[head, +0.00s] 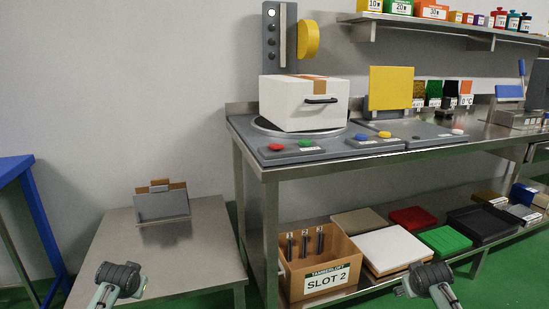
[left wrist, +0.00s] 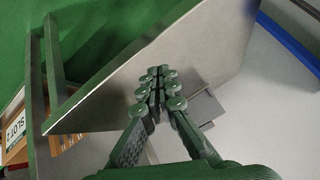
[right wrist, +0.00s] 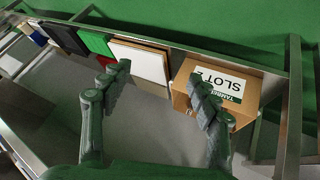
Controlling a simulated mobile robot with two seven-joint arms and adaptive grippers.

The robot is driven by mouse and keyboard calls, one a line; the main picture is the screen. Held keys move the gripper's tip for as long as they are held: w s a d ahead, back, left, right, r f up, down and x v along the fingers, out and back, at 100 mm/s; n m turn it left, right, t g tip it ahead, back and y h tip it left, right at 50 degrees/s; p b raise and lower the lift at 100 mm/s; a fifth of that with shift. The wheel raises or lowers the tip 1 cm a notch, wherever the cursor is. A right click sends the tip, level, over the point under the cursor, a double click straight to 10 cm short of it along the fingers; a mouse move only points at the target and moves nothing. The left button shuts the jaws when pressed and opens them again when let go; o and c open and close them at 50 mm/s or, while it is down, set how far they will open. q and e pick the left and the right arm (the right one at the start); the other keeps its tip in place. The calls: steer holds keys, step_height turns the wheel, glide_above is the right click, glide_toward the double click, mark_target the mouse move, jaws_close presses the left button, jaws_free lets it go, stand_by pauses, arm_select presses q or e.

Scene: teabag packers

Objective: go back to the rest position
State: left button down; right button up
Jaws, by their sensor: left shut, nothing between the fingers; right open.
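My left gripper (head: 118,282) is low at the left of the head view, in front of the low steel table. In the left wrist view its fingers (left wrist: 158,75) are closed together with nothing between them. My right gripper (head: 428,281) is at the lower right of the head view, in front of the long bench's lower shelf. In the right wrist view its fingers (right wrist: 160,78) are spread apart and empty. The shelf goods appear beyond them, with the cardboard SLOT 2 box (right wrist: 245,80) beside the right finger.
A low steel table (head: 195,250) holds a small grey holder (head: 162,206). The steel bench (head: 300,170) carries a white box (head: 290,105), coloured buttons and a yellow panel (head: 390,88). The SLOT 2 box (head: 320,262) sits on its lower shelf. A blue frame (head: 15,170) stands far left.

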arm_select(q)
steer(key=s+d+f+g, duration=0.1)
steer(key=s+d+f, duration=0.2)
steer(key=s, duration=0.9)
steer(key=s+d+f+g+h, duration=0.1)
steer(key=s+d+f, duration=0.3)
steer(key=s+f, duration=0.5)
steer(key=s+d+f+g+h, duration=0.1)
steer(key=s+d+f, duration=0.3)
steer(key=s, duration=1)
steer(key=shift+s+f+m+g, duration=0.35)
steer(key=shift+f+g, duration=0.25)
steer(key=shift+f, duration=0.35)
arm_select(e)
steer(key=s+a+f+g, duration=0.1)
steer(key=s+a+f, duration=0.2)
steer(key=s, duration=0.9)
steer(key=s+a+f+g+y, duration=0.1)
steer(key=s+a+f, duration=0.3)
steer(key=s+f, duration=0.5)
steer(key=s+a+f+g+y, duration=0.1)
steer(key=s+a+f, duration=0.3)
steer(key=s, duration=1)
step_height(320, 180, down, 2)
steer(key=shift+s+f+n+g, duration=0.1)
steer(key=shift+s+n+g, duration=0.25)
steer(key=shift+g, duration=0.35)
